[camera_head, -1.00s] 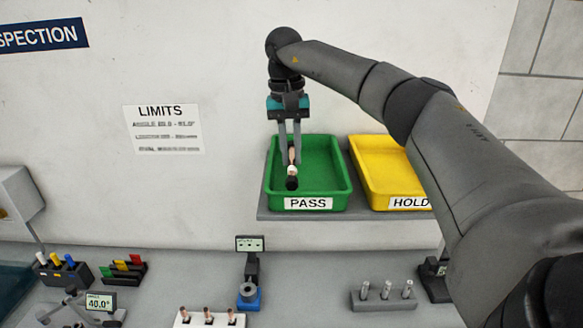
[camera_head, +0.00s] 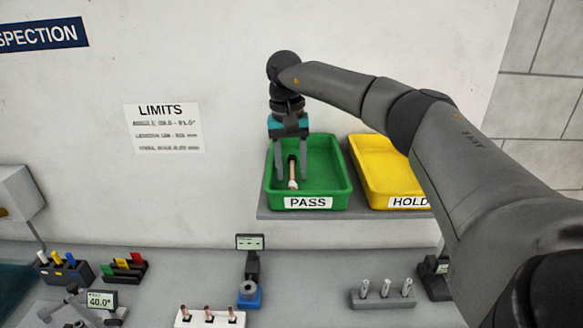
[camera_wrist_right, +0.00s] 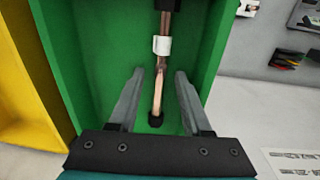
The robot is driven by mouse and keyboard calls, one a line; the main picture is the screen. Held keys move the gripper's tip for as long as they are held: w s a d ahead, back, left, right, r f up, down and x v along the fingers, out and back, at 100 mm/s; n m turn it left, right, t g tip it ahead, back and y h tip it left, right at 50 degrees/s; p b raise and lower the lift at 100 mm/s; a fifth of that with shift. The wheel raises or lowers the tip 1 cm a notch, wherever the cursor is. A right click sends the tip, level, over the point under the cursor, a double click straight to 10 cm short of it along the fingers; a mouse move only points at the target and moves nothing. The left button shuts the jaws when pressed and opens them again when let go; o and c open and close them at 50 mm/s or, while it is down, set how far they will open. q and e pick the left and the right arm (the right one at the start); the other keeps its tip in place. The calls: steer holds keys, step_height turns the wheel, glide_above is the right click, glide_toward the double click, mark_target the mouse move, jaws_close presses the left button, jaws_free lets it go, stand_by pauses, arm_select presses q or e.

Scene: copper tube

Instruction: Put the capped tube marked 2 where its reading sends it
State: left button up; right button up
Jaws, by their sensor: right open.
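The copper tube (camera_head: 293,172) with a black cap and a white band lies in the green PASS tray (camera_head: 343,192). In the right wrist view the tube (camera_wrist_right: 158,90) runs lengthwise, with its black cap nearest the palm; no number is readable on the band. My right gripper (camera_head: 289,168) is over the tray, its fingers open on either side of the tube with gaps. In the right wrist view the open fingers (camera_wrist_right: 160,74) also straddle it.
The yellow HOLD tray (camera_head: 375,165) stands right of the green one on the same shelf (camera_head: 330,214). Below are a white rack (camera_head: 210,320) with copper pieces, a blue-based gauge (camera_head: 249,295), a grey holder (camera_head: 384,302) with metal pins, and a 40.0° display (camera_head: 101,300).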

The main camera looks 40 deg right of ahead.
steer(key=shift+r, duration=0.1)
step_height(320, 180, up, 12)
steer(key=shift+w+a+b, duration=0.25)
steer(key=shift+a+b, duration=0.05)
stand_by(0.7)
